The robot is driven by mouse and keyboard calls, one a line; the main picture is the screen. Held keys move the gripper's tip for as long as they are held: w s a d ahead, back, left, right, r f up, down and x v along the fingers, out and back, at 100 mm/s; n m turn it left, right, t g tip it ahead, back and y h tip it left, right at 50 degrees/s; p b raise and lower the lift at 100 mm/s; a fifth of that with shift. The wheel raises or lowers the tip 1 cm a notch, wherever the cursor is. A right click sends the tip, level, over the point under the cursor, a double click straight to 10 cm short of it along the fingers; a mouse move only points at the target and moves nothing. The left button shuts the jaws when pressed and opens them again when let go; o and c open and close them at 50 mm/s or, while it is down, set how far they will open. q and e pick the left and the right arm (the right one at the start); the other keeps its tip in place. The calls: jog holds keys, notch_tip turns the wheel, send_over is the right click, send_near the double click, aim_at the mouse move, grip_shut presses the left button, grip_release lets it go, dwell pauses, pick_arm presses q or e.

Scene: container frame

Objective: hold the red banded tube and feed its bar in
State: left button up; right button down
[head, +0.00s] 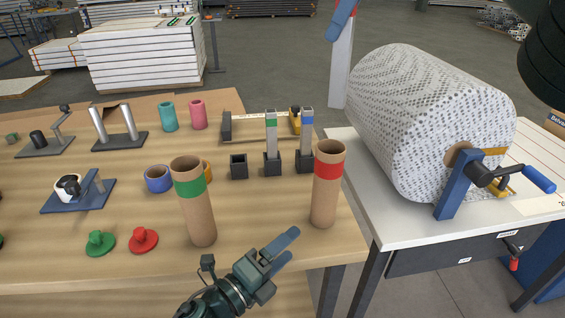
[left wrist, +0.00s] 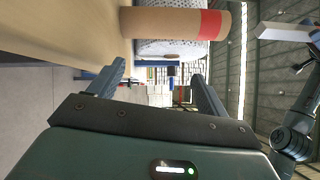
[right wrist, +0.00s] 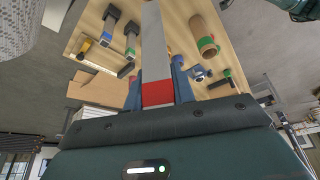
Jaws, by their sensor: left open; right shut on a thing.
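The red banded tube (head: 325,190), brown cardboard with a red band near its top, stands upright near the table's right front corner. Its open top faces up. My left gripper (head: 283,247) is open and empty, low and left of the tube, fingers pointing towards it and apart from it. In the left wrist view the tube (left wrist: 160,22) lies beyond the fingertips. The grey bar (head: 341,65) hangs almost upright, above and behind the tube. My right gripper (right wrist: 158,80) is shut on the bar at its red band (right wrist: 157,93); only its blue fingers show in the head view.
A green banded tube (head: 194,205) stands to the left. Bars with green and blue bands stand in black holders (head: 272,165) behind; one holder (head: 238,166) is empty. Red (head: 143,240) and green caps lie in front.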

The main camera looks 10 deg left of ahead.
aim_at(316, 202)
pick_arm(q)
jog(key=w+m, duration=0.1)
jog(key=m, duration=0.4)
jog(key=w+m, duration=0.2)
jog(key=m, duration=0.3)
jog(key=w+m+g+h, duration=0.1)
jog(key=w+m, duration=0.1)
jog(key=m, duration=0.2)
jog(key=shift+w+a+r+m, duration=0.2)
jog(key=shift+a+r+m, duration=0.1)
jog(key=shift+a+m, duration=0.1)
jog(key=shift+w+a+r+m, duration=0.15)
jog(key=shift+w+m, duration=0.35)
jog(key=shift+m, duration=0.5)
jog(key=x, duration=1.2)
jog(key=shift+s, duration=0.1)
jog(key=c, duration=1.2)
pick_arm(e)
jog(key=shift+n+g, duration=0.3)
jog(key=shift+n, duration=0.5)
jog(key=shift+f, duration=2.45)
